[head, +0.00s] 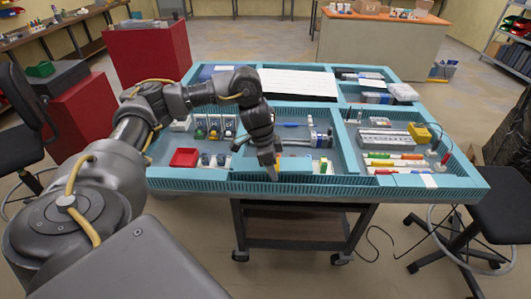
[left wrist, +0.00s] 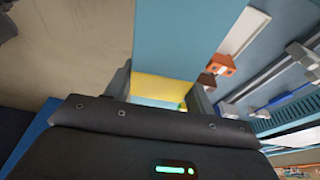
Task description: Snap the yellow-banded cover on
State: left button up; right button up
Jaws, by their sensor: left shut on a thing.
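My left gripper (head: 277,172) reaches down over the front part of the teal workbench (head: 420,182), near its front edge. In the left wrist view the left gripper (left wrist: 158,92) is shut on a piece with a yellow band (left wrist: 160,88) and a pale blue strip below it; I take it for the yellow-banded cover. My right gripper is not in view.
A red tray (head: 185,158) lies left of the units. A blue-ended cylinder (head: 320,139) lies right of the gripper. The right compartment holds a grey block (head: 382,138), coloured markers (head: 395,162) and a yellow box (head: 419,133). A white sheet (head: 298,83) lies at the back.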

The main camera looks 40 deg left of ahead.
aim_at(266, 173)
pick_arm(q)
jog(key=a, duration=0.2)
jog(key=shift+a+m, duration=0.3)
jog(key=shift+a, duration=0.1)
notch_tip(266, 173, down, 6)
jog(key=b, duration=0.7)
jog(key=shift+r+p, duration=0.3)
jog(key=shift+r, duration=0.05)
jog(key=shift+d, duration=0.1)
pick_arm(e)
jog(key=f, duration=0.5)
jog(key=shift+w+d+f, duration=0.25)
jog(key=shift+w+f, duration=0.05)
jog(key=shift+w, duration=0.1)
pick_arm(q)
jog(key=shift+s+r, duration=0.1)
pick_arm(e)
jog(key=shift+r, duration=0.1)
pick_arm(q)
jog(key=shift+p, duration=0.4)
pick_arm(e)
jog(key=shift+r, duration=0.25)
pick_arm(q)
jog(key=shift+f, duration=0.4)
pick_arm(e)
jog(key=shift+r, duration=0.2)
